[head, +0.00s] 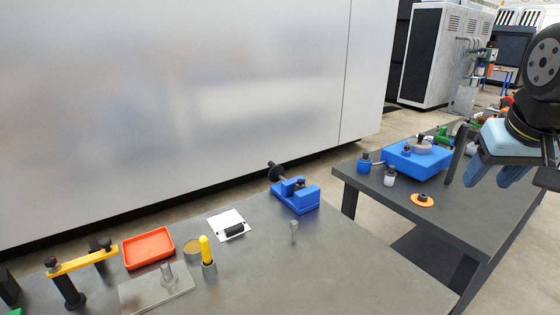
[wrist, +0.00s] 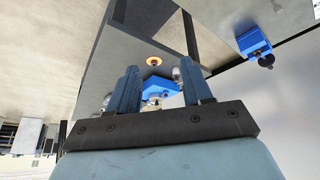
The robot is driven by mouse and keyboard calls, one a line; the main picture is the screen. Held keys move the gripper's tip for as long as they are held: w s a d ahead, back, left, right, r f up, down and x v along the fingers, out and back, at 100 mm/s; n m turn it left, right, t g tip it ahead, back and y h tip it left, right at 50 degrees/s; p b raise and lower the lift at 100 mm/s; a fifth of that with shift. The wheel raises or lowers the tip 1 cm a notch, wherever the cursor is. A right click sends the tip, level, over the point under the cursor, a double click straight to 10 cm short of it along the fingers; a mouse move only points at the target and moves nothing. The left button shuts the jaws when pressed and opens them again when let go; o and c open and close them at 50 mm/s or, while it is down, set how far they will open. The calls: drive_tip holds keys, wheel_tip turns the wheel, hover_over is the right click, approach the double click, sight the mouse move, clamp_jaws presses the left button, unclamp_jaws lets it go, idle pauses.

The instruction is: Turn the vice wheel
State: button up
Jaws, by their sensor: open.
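The blue vice (head: 297,196) sits at the far right corner of the near grey table in the head view. Its dark wheel (head: 276,171) sticks out on the vice's far left side, toward the big pale cabinet. In the wrist view the vice (wrist: 252,42) is at the upper right, with the black wheel (wrist: 266,61) just below it. My gripper (head: 496,180) is at the right edge of the head view, raised above the second table, well to the right of the vice and apart from it. Its two blue fingers (wrist: 159,66) are spread, with nothing held between them.
The second table (head: 378,203) holds a blue box (head: 402,165) and an orange ring (head: 423,200). A large cabinet (head: 180,100) stands behind.

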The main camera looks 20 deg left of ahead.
drive_tip(key=w+a+r+n, duration=0.3)
drive_tip(key=w+a, duration=0.6)
drive_tip(key=w, duration=0.4)
drive_tip(key=n+g+y, duration=0.4)
drive_tip(key=n+y, duration=0.1)
hover_over(280, 176)
drive_tip(key=w+d, duration=0.2)
drive_tip(key=w, duration=0.1)
wheel_tip(280, 176, down, 16)
drive_tip(key=x, duration=1.3)
drive_tip(key=shift+s+a, duration=0.1)
drive_tip(key=shift+c, duration=0.2)
